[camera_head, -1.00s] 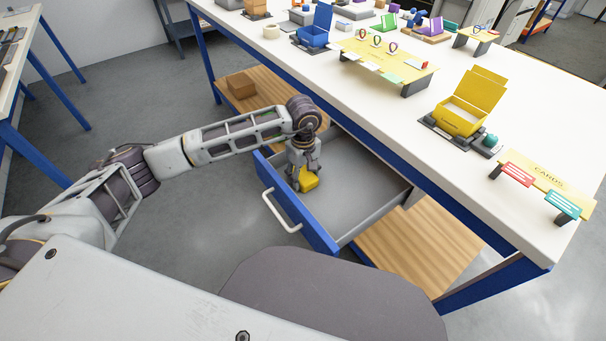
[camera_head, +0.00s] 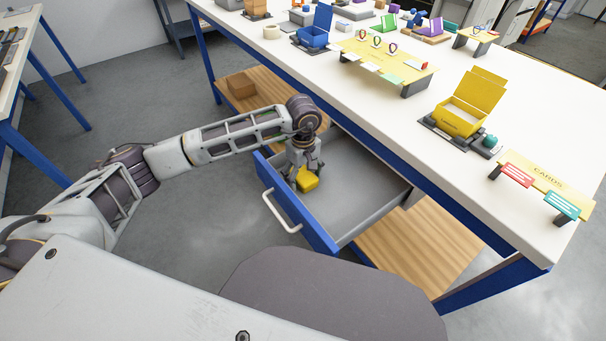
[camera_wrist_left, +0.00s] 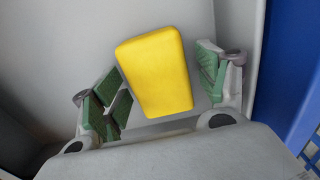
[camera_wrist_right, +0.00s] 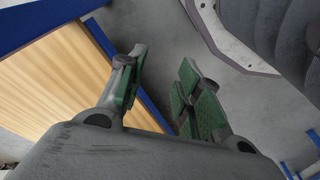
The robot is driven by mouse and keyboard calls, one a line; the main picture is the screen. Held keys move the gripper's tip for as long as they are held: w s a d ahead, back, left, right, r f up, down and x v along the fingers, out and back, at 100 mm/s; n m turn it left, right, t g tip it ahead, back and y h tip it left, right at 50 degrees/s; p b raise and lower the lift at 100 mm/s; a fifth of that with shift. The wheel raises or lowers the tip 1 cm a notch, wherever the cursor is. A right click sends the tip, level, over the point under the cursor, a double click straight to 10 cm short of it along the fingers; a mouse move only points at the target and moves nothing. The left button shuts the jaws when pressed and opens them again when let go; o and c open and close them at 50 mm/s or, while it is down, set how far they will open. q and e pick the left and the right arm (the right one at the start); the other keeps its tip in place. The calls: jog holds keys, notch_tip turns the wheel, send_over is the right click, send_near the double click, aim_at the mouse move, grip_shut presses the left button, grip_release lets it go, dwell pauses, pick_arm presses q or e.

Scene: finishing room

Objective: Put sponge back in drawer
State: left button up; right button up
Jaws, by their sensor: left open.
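The yellow sponge (camera_head: 307,180) is inside the open drawer, near its left end; it also shows in the left wrist view (camera_wrist_left: 156,72). The drawer (camera_head: 340,205) is pulled out from under the white-topped bench, with a blue front and a white handle (camera_head: 281,211). My left gripper (camera_head: 303,174) points down into the drawer at the sponge. In the left wrist view its green-padded fingers (camera_wrist_left: 160,90) are spread on either side of the sponge, with gaps between. My right gripper (camera_wrist_right: 157,90) is open and empty in the right wrist view, above the floor beside the wooden shelf.
The white bench top (camera_head: 400,110) carries a yellow box (camera_head: 462,112), a blue box (camera_head: 315,34), a cards stand (camera_head: 545,180) and other small items. A wooden lower shelf (camera_head: 420,245) lies below the drawer. The rest of the drawer is empty.

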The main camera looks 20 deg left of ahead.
aim_at(303, 174)
pick_arm(q)
notch_tip(303, 174, up, 12)
jog(key=p, duration=0.1)
pick_arm(e)
jog(key=f, duration=0.2)
jog(key=d+f, duration=0.1)
jog(key=f, duration=0.1)
jog(key=shift+s+d+f, duration=0.1)
jog(key=shift+s+f, duration=0.05)
jog(key=shift+f, duration=0.15)
pick_arm(q)
jog(key=shift+f, duration=0.1)
pick_arm(e)
jog(key=shift+w+r, duration=0.15)
jog(key=shift+w, duration=0.15)
jog(key=shift+s, duration=0.15)
